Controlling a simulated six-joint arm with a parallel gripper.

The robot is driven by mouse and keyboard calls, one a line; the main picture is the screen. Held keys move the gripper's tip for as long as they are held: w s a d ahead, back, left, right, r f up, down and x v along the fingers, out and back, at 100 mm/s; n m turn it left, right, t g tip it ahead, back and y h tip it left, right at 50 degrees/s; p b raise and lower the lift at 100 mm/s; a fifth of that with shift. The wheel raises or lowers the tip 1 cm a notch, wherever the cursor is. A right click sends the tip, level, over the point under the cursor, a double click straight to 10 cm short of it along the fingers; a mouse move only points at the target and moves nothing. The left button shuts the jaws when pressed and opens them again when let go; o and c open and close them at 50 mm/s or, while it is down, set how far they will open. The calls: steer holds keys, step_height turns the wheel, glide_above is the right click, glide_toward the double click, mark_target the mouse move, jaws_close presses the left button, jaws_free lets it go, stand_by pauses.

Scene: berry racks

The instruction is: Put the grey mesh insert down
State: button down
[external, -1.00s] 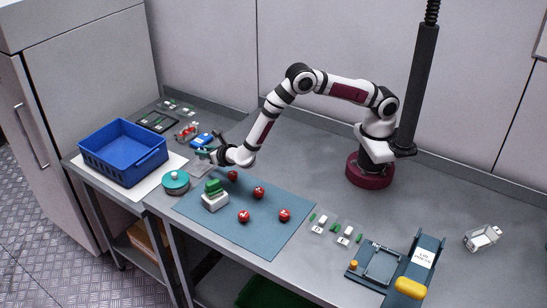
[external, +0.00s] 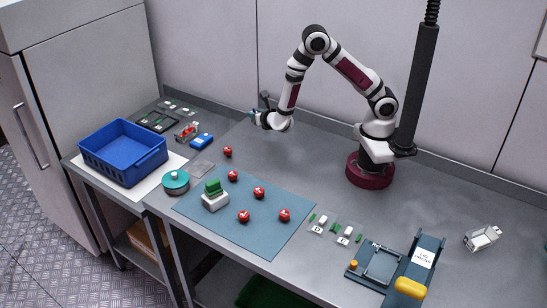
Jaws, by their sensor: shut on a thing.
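My gripper (external: 256,115) is raised above the back of the bench, left of my base, with its jaws pointing left. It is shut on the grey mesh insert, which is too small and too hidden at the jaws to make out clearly. The held piece is clear of the bench surface. A flat, pale, see-through square (external: 201,163) lies on the bench beside the round teal tub; I cannot tell exactly what it is.
The blue crate (external: 122,152), teal tub (external: 175,182) and blue box (external: 202,141) are at left. Red berries and a green-topped white block (external: 215,196) stand on or near the blue mat (external: 246,222). A labelled press fixture (external: 400,268) is front right. Bench behind the mat is clear.

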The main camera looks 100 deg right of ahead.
steer(key=s+d+r+m+g, duration=0.1)
steer(key=s+m+g, duration=0.45)
steer(key=s, duration=1.25)
steer(key=shift+g, duration=0.55)
steer(key=w+a+f, duration=0.1)
steer(key=w+f, duration=0.1)
steer(key=w, duration=0.1)
steer(key=w+a+f, duration=0.1)
steer(key=w+f, duration=0.1)
steer(key=w, duration=0.1)
steer(key=w+a+f, duration=0.1)
steer(key=w+f, duration=0.1)
steer(key=w, duration=0.2)
steer(key=shift+a+f, duration=0.25)
steer(key=shift+a, duration=0.15)
step_height(320, 180, down, 4)
steer(key=shift+w+f, duration=0.1)
steer(key=shift+f, duration=0.15)
steer(key=c, duration=0.6)
jaws_free()
steer(key=shift+c, duration=0.2)
